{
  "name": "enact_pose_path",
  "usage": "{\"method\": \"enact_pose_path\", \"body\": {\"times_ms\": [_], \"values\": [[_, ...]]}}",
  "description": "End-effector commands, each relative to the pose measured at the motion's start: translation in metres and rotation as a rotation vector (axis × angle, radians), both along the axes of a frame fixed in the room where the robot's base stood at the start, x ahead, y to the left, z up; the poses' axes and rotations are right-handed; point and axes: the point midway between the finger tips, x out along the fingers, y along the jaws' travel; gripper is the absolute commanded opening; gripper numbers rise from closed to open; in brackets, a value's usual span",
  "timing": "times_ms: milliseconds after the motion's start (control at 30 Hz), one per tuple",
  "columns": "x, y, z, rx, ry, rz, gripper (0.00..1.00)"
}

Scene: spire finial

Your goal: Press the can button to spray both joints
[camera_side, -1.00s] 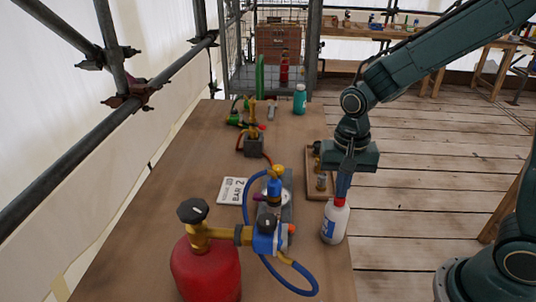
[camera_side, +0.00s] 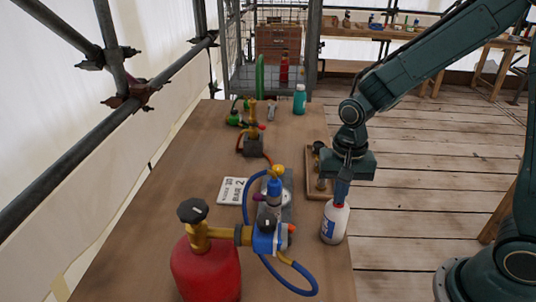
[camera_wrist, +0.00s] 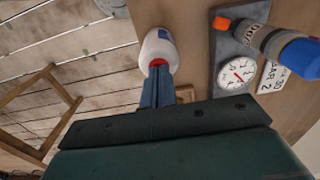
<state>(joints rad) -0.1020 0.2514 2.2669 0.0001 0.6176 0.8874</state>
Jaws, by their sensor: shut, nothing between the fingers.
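The white spray can (camera_side: 335,224) with a blue label stands upright near the right edge of the bench. My gripper (camera_side: 340,202) points down over it, fingers together with nothing between them, the tips at the can's top. In the wrist view the can (camera_wrist: 157,46) shows its red button (camera_wrist: 157,62) at the fingertips (camera_wrist: 158,70). The tips seem to meet the button; whether it is pressed down I cannot tell. A red gas cylinder (camera_side: 206,272) carries a brass valve and a blue regulator (camera_side: 265,238). I cannot tell which fittings are the two joints.
A blue hose (camera_side: 294,285) loops beside the can. A plate with a blue cylinder (camera_side: 274,190) and a gauge (camera_wrist: 237,73) is behind it. Scaffold poles run along the left.

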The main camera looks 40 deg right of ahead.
Motion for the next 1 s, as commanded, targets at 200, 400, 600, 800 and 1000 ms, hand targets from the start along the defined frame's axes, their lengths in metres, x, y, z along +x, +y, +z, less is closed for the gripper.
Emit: {"method": "enact_pose_path", "body": {"times_ms": [200,400,600,800,1000], "values": [[-0.003,0.0,0.001,-0.001,0.013,0.0,0.0],[-0.003,0.0,0.018,-0.001,0.009,0.0,0.0],[0.0,0.0,0.049,0.0,-0.001,0.0,0.0],[0.0,0.0,0.083,0.0,-0.003,0.0,0.0],[0.0,0.0,0.115,0.0,-0.004,0.0,0.0]]}}
